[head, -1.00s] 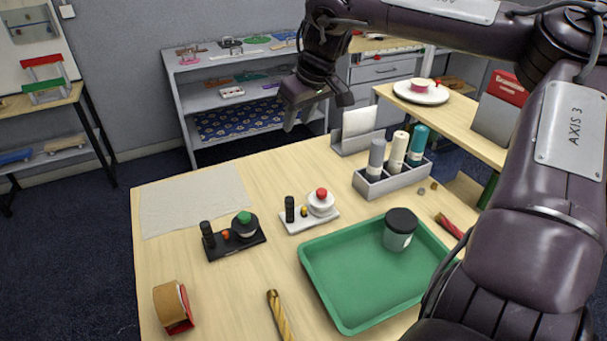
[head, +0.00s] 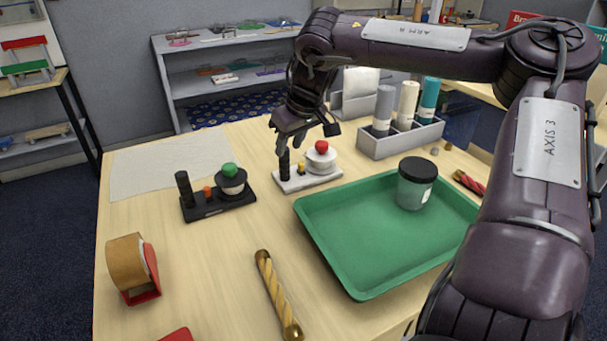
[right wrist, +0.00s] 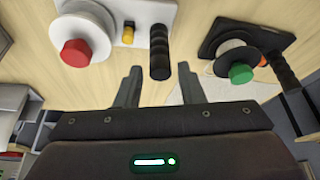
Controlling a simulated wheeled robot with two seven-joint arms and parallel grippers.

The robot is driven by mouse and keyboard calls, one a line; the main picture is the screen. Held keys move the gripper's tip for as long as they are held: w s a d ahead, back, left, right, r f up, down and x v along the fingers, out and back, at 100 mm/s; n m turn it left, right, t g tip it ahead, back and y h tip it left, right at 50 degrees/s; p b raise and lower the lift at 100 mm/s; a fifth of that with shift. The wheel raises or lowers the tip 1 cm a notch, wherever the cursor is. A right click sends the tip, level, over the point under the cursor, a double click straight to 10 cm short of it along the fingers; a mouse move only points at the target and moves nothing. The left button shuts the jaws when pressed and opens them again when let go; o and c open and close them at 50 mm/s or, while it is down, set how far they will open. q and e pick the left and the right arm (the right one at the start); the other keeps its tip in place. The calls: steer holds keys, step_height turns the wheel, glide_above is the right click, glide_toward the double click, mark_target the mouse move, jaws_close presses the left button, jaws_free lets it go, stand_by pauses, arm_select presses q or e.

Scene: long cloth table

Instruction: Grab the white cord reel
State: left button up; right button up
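The white cord reel (head: 309,179) stands on the table, a white base with a white spool, a red knob, a small yellow part and a black upright handle. It also shows in the right wrist view (right wrist: 110,12). My right gripper (head: 293,143) is open and empty, just above the black handle end. In the right wrist view its fingertips (right wrist: 158,78) point toward the handle, which lines up with the gap between them. A black cord reel (head: 218,203) with a green knob stands to the left. My left gripper is out of view.
A green tray (head: 350,262) with a dark-lidded jar (head: 415,184) lies to the right. A grey holder (head: 384,146) with several rolls stands behind. A tape roll (head: 132,268) and a striped rod (head: 276,293) lie in front. A pale cloth (head: 165,162) covers the back left.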

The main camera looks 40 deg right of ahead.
mark_target(287, 151)
steer(key=x, duration=0.7)
steer(key=shift+f+p, duration=0.2)
steer(key=shift+p, duration=0.1)
steer(key=shift+w+d+f, duration=0.1)
steer(key=shift+w+f, duration=0.1)
steer(key=shift+f, duration=0.25)
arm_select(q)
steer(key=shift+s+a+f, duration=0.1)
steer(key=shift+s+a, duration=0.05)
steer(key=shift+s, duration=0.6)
arm_select(e)
jaws_close()
